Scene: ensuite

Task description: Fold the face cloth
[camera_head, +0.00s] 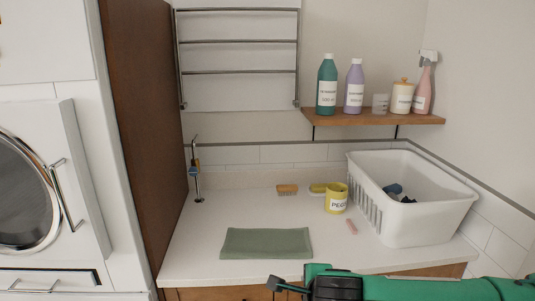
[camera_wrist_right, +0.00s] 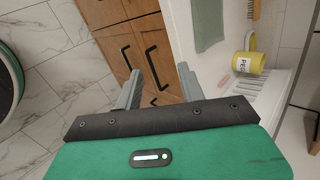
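The face cloth (camera_head: 266,243) is a grey-green rectangle lying flat on the white counter (camera_head: 200,256), near its front edge. It also shows at the top of the right wrist view (camera_wrist_right: 208,24), partly cut off by the frame. My right gripper (camera_head: 275,284) is in front of the counter, at the bottom of the head view, apart from the cloth. In the right wrist view its two grey fingers (camera_wrist_right: 160,72) are spread with nothing between them, over the wooden cupboard doors. My left gripper is in neither view.
A yellow peg pot (camera_head: 336,199), a wooden brush (camera_head: 287,190) and a pink peg-like item (camera_head: 351,227) stand or lie beyond the cloth. A white laundry basket (camera_head: 410,200) fills the counter's right. A bottle shelf (camera_head: 365,119) hangs above. A tap (camera_head: 196,175) stands at left.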

